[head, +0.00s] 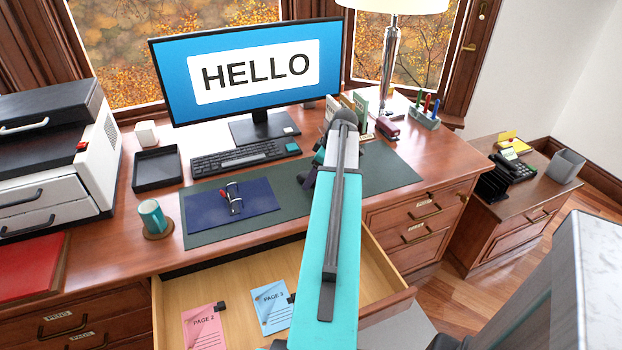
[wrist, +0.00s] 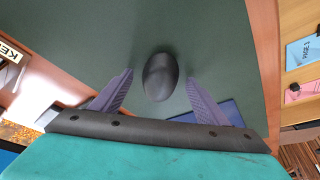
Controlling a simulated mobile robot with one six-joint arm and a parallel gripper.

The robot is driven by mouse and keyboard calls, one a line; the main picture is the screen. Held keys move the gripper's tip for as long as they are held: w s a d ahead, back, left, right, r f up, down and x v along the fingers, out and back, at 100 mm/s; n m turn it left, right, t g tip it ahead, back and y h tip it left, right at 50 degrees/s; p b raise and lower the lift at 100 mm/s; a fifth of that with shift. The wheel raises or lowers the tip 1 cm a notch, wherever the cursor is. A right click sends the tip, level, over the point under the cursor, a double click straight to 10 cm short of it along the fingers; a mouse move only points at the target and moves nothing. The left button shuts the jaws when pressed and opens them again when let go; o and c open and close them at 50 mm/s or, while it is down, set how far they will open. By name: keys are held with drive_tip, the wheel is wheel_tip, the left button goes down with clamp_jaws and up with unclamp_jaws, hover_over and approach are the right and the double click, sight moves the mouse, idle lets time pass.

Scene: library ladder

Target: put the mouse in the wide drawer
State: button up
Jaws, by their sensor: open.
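The mouse (wrist: 160,77) is dark and oval and lies on the green desk mat (wrist: 215,40) in the wrist view. My gripper (wrist: 160,80) is open, with its purple fingers apart on either side of the mouse. I cannot tell how far above the mat the fingertips are. The wide drawer (head: 190,285) is pulled out below the desk front. It holds a pink page (head: 204,326) and a blue page (head: 272,304).
A keyboard (head: 245,158) and a monitor (head: 250,72) stand behind the mat. A blue folder with a red-and-dark item (head: 233,198) lies on the mat's left. A mug (head: 152,216) stands left of it. A lamp and stapler (head: 388,127) stand at the back right.

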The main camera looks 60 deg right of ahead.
drive_tip(key=c, duration=1.3)
drive_tip(key=shift+r, duration=0.15)
drive_tip(key=shift+r+b, duration=0.3)
drive_tip(key=shift+r, duration=1.15)
drive_tip(key=shift+s+a+r, duration=0.15)
drive_tip(key=shift+a, duration=0.05)
drive_tip(key=s+a, duration=0.3)
drive_tip(key=s, duration=0.1)
drive_tip(key=s+a+r+b, duration=0.1)
drive_tip(key=s+a, duration=0.6)
drive_tip(key=shift+s+a+r+b, duration=0.1)
drive_tip(key=shift+s+r+b, duration=0.15)
drive_tip(key=shift+s+b, duration=0.15)
